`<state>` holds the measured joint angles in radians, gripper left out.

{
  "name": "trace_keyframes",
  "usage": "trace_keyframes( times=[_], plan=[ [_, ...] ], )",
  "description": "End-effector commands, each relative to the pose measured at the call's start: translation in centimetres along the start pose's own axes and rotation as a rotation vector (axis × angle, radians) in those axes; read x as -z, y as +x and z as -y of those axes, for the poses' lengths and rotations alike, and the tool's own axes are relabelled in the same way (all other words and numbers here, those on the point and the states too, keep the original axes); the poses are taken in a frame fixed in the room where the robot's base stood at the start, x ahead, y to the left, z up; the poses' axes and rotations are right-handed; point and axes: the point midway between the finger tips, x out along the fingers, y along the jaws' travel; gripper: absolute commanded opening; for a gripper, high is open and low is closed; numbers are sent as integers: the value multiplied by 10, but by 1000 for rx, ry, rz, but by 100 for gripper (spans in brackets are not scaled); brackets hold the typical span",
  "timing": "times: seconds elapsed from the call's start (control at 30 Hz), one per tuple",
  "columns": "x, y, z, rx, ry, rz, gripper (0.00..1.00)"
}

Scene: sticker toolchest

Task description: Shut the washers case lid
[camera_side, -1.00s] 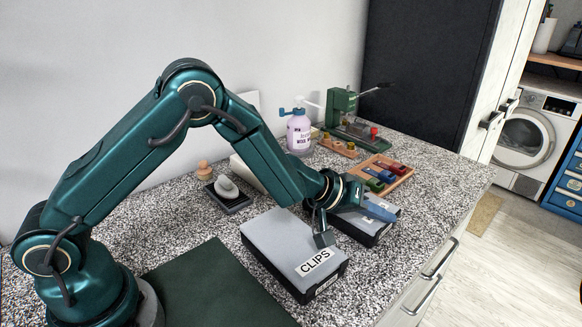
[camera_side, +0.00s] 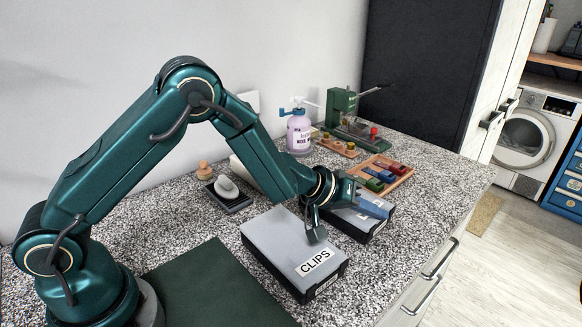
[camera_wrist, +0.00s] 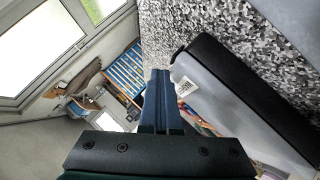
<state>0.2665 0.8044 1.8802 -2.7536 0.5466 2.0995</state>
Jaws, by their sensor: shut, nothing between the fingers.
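A second case with a grey lid (camera_side: 348,222) and a black base (camera_side: 367,232) stands behind the CLIPS case; I take it for the washers case, but its label is mostly hidden. Its lid lies low and about level over the base; I cannot tell whether it is fully shut. A grey lid with a small white label (camera_wrist: 185,87) also shows in the wrist view, right of my fingers. My gripper (camera_side: 386,214) is shut and empty, with its blue fingers above or against this lid. In the wrist view the fingertips (camera_wrist: 160,73) are together beside the label.
The CLIPS case (camera_side: 290,243), lid down, stands close in front. A wooden tray of coloured blocks (camera_side: 404,174), a spray bottle (camera_side: 299,132) and a green press (camera_side: 342,103) stand behind. A dark green mat (camera_side: 215,290) lies in front. The counter's right edge is near.

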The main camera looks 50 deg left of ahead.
Motion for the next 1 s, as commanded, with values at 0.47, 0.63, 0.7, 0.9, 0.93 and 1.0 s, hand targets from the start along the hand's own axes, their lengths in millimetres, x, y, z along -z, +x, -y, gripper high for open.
trace_keyframes(
  times=[0.47, 0.63, 0.7, 0.9, 0.93, 1.0],
  plan=[
    [21, -37, -34, -2, 0, -2, 0],
    [18, -60, -45, -2, 1, -1, 0],
    [17, -70, -50, -3, 0, -2, 0],
    [14, -94, -62, -3, 1, -2, 0],
    [13, -96, -63, -2, 2, -1, 0],
    [13, -102, -66, -3, 2, -1, 0]
  ],
)
